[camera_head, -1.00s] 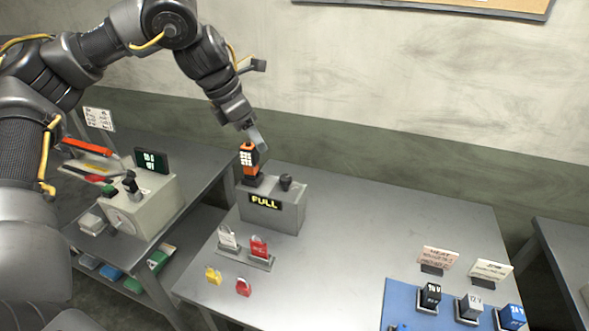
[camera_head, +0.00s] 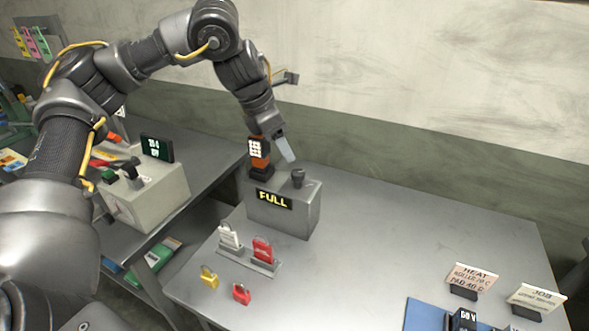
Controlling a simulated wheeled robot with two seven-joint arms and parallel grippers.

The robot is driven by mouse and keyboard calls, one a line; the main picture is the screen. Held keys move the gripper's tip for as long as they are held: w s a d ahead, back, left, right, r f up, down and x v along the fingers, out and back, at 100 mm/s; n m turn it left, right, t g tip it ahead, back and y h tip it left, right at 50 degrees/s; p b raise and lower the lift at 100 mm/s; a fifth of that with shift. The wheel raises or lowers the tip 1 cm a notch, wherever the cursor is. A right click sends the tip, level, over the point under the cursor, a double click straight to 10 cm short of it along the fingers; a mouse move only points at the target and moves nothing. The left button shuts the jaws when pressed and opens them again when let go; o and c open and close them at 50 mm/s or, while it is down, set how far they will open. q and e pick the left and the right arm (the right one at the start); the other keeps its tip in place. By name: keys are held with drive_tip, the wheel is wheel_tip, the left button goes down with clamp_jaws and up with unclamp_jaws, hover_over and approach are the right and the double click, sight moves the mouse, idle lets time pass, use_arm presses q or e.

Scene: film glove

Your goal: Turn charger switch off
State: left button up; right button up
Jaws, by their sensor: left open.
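The charger (camera_head: 290,218) is a grey box on the table with a yellow "FULL" display on its front. An orange and black battery (camera_head: 259,157) stands upright on its top left. A dark knob-like switch (camera_head: 298,179) sits on its top right; which way it is set cannot be made out. My left gripper (camera_head: 287,152) points down just above and slightly left of the switch, right of the battery. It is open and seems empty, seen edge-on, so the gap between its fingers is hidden. My right gripper is not in view.
A white padlock (camera_head: 229,237) and a red padlock (camera_head: 262,249) stand in front of the charger, with a yellow tag (camera_head: 209,276) and a red tag (camera_head: 241,293) nearer. Another grey device (camera_head: 150,195) stands on the left bench.

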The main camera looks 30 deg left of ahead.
sight(297, 173)
use_arm(q)
drive_tip(key=p+x, duration=0.1)
drive_tip(key=x, duration=0.6)
drive_tip(key=shift+w+f+p, duration=0.1)
drive_tip(key=shift+w+p, duration=0.1)
drive_tip(key=shift+p, duration=0.15)
drive_tip(key=shift+w+f, duration=0.2)
drive_tip(key=shift+f, duration=0.4)
drive_tip(key=shift+s+d, duration=0.1)
drive_tip(key=c, duration=1)
